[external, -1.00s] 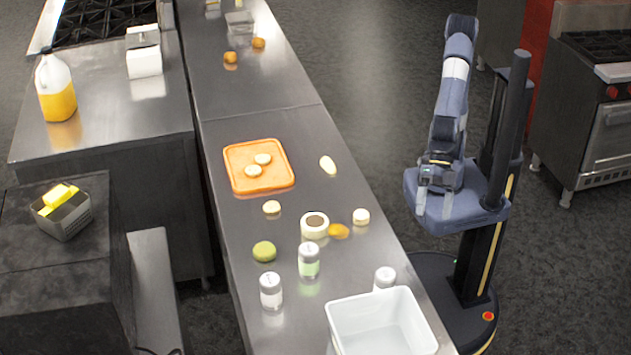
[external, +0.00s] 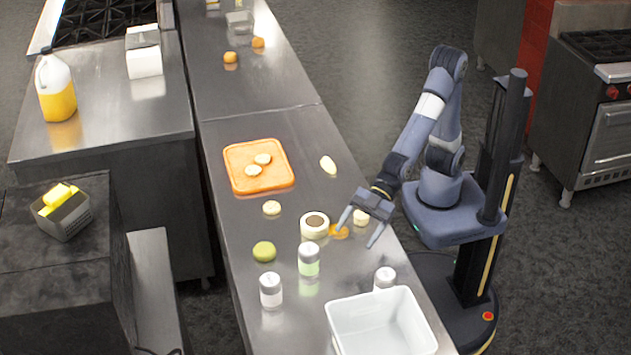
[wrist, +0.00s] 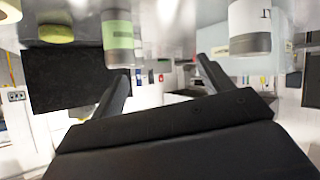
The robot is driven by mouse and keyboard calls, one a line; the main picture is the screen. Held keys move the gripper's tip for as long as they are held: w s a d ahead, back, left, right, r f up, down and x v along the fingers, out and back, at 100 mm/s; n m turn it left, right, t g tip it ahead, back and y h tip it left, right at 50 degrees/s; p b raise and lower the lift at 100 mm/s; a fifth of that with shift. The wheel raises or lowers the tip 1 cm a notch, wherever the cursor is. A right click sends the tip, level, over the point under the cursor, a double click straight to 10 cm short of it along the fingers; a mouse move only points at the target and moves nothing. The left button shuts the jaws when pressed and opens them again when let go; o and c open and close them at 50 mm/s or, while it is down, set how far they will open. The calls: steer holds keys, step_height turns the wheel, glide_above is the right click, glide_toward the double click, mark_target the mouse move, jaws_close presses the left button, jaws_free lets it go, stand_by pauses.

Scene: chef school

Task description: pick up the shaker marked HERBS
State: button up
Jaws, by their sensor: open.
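Three shakers with grey lids stand upright on the steel counter: a green-filled shaker (external: 308,262), a pale shaker (external: 271,292) to its left, and another pale shaker (external: 384,278) partly hidden behind the white tub. I cannot read HERBS on any of them. My gripper (external: 357,236) is open and empty over the counter's right edge, to the right of and beyond the green-filled shaker. In the upside-down wrist view, the green-filled shaker (wrist: 118,36) is near the left finger and a pale shaker (wrist: 249,25) with partial lettering is at upper right.
A white tub (external: 382,325) stands at the counter's near end. A ring-shaped item (external: 314,226), an orange piece (external: 339,231) and a small pale round (external: 361,217) lie near my gripper. A green round item (external: 264,251) lies left. An orange board (external: 258,183) lies farther back.

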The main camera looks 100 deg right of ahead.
steer(key=w+d+f+m+t, duration=0.2)
steer(key=w+d+m, duration=0.15)
steer(key=w, duration=0.25)
glide_toward(301, 263)
steer(key=shift+w+a+f+h, duration=0.15)
steer(key=shift+w+a+f, duration=0.1)
steer(key=shift+w+a, duration=0.4)
steer(key=shift+w+a+f+h, duration=0.15)
steer(key=shift+w+a+f, duration=0.05)
steer(key=shift+w+a, duration=0.45)
steer(key=p+x, duration=0.1)
steer(key=x, duration=0.3)
steer(key=shift+w+d, duration=0.15)
steer(key=shift+w, duration=0.05)
steer(key=shift+w+a+f, duration=0.2)
steer(key=shift+w, duration=0.15)
steer(key=c, duration=1.2)
steer(key=shift+o, duration=0.2)
